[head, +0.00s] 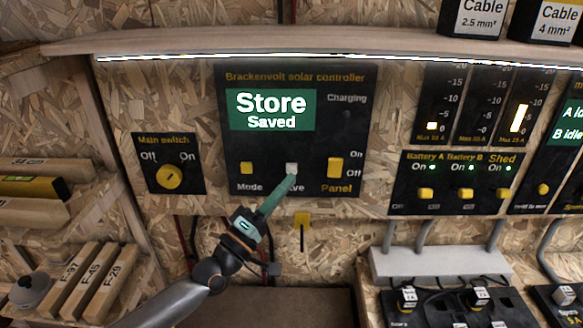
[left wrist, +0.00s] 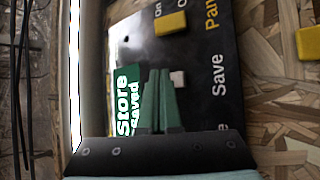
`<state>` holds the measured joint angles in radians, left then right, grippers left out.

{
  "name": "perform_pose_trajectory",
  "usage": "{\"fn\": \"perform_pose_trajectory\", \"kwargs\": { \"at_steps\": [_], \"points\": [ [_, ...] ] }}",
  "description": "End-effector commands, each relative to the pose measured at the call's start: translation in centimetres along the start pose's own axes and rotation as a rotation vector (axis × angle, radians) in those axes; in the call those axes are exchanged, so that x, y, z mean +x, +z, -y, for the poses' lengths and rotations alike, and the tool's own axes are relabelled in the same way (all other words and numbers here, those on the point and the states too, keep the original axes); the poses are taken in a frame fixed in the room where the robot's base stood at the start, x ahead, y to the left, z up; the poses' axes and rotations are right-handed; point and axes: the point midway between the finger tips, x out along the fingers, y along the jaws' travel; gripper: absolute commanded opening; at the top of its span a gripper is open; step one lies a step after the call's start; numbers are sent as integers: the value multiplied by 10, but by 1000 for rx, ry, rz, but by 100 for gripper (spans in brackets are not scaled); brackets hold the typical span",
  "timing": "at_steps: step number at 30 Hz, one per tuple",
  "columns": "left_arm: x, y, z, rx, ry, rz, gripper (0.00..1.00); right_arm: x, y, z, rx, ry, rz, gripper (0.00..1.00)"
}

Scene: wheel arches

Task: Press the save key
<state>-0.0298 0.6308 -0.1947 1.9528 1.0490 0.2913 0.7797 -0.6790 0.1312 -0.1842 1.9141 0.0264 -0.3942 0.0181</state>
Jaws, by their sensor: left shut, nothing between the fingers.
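The save key (head: 292,168) is a small white square key on the black solar controller panel (head: 340,120), between the yellow Mode key (head: 246,168) and the yellow Panel switch (head: 335,168). Its label is partly covered by my gripper. The green screen (head: 272,110) reads "Store Saved". My left gripper (head: 291,178) is shut and empty, its green fingertips at the lower edge of the save key; whether they touch cannot be told. In the left wrist view the fingers (left wrist: 160,75) point at the panel, beside the white save key (left wrist: 178,78). My right gripper is not in view.
A main switch (head: 169,178) with a yellow knob is left of the controller. Battery switches (head: 468,193) are to the right. A yellow lever (head: 302,219) sits just below the controller. A shelf edge (head: 350,45) runs above.

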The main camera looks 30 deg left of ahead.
Motion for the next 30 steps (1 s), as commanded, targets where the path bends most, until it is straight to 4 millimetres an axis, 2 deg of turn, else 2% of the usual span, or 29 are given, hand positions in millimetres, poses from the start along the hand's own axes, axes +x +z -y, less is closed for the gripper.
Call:
{"fn": "perform_pose_trajectory", "kwargs": {
  "at_steps": [3, 12, 30],
  "points": [
    [-8, 6, -9, -3, -2, 0, 0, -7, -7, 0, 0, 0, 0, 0],
    [-26, 19, -20, -1, -1, 0, 0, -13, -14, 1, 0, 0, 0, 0],
    [-27, 19, -20, -1, 0, -1, 0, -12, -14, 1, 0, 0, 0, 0]
  ]
}}
